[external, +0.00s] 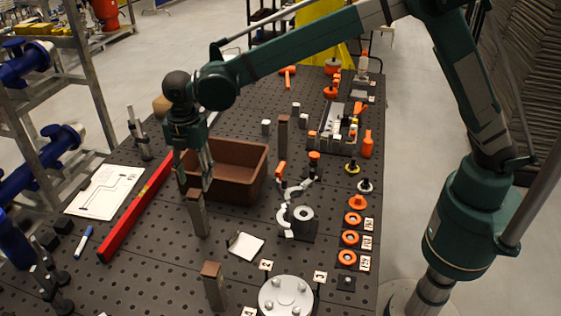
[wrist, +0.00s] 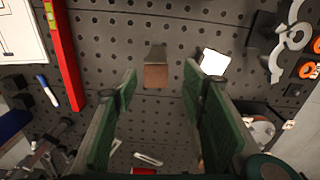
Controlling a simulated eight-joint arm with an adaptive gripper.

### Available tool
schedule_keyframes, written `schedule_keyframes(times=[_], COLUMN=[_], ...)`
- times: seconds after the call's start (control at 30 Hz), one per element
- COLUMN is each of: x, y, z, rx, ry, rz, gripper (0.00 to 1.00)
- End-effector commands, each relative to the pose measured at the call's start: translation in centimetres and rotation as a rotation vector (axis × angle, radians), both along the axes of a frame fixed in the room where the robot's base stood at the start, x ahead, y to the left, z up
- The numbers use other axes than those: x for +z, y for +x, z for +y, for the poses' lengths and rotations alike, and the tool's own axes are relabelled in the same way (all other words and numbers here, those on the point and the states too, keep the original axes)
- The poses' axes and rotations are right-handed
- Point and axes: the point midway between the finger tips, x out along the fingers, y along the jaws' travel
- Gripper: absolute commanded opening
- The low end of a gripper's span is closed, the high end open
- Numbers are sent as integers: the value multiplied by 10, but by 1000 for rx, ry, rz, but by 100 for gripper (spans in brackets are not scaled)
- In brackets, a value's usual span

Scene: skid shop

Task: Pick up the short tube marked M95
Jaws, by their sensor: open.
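No M95 marking is legible in either view, so I cannot tell which piece carries it. A grey square tube with a brown top (external: 199,217) stands upright on the dark perforated table, directly below my gripper (external: 194,184). In the wrist view the brown top of this tube (wrist: 155,76) lies between and beyond the green fingers of my gripper (wrist: 160,84). The fingers are open, with nothing held. Similar brown-topped tubes stand at the front (external: 213,288) and behind, right of the bin (external: 283,136).
A brown bin (external: 238,160) stands just behind my gripper. A red level (external: 138,207) lies left, a white notepad (external: 245,246) right of the tube, and a round flange (external: 286,297) at the front. Orange rings (external: 349,238) line the right edge. Bare table surrounds the tube.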

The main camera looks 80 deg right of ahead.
Motion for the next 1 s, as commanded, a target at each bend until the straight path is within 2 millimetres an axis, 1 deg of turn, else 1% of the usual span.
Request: schedule_keyframes(times=[0.1,0.2,0.33,0.43,0.77,1.0], x=[-10,-37,-56,-60,-61,-78], y=[7,6,6,6,6,6], z=[11,9,9,9,9,9], rx=[38,36,35,34,34,33], ry=[-4,-4,-4,-4,-4,-4], rz=[13,13,12,12,12,12], gripper=[41,41,41,41,41,41])
